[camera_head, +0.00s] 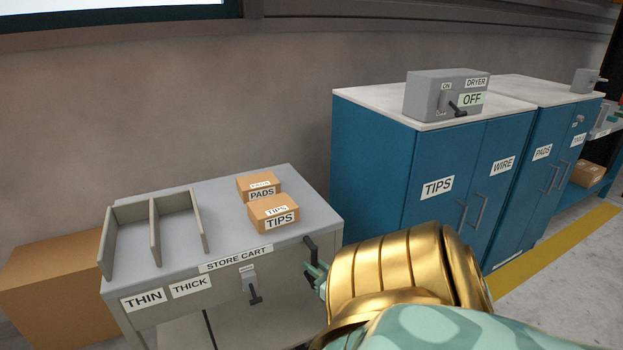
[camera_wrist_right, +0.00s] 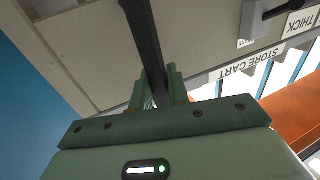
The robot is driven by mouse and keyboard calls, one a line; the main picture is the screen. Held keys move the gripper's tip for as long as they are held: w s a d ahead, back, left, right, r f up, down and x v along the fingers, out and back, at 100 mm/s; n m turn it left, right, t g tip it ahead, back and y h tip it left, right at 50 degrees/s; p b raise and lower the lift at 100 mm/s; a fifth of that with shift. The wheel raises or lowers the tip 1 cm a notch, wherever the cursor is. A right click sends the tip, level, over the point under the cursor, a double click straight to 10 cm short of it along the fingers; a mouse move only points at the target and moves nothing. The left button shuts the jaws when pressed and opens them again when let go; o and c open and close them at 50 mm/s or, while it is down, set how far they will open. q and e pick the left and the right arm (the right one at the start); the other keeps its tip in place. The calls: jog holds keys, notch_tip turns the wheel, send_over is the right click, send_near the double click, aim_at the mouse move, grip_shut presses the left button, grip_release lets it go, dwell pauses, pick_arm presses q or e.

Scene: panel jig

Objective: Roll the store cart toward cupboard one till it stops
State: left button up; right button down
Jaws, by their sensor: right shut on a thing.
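The grey store cart (camera_head: 225,220) stands against the wall in the head view, its "STORE CART" label facing me. My right gripper (camera_head: 317,273) is shut on the dark bar handle (camera_head: 311,247) at the cart's right front corner. The wrist view shows the handle (camera_wrist_right: 143,35) between the fingers (camera_wrist_right: 160,85). A blue cupboard (camera_head: 380,160) labelled TIPS and WIRE stands right of the cart; I cannot read a number on it. My gold and green arm hides the floor between them, so I cannot tell whether they touch. My left gripper is out of view.
Two small boxes, PADS (camera_head: 258,185) and TIPS (camera_head: 272,214), sit on the cart top beside a grey divider rack (camera_head: 155,232). A lever (camera_head: 252,288) is on the cart front. A large cardboard box (camera_head: 50,285) stands left.

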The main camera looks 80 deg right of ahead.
jog(key=shift+s+d, duration=0.15)
jog(key=shift+s, duration=0.05)
jog(key=c, duration=1.4)
grip_release()
jog(key=shift+s+d+f, duration=0.1)
jog(key=shift+s, duration=0.05)
jog(key=shift+o, duration=0.2)
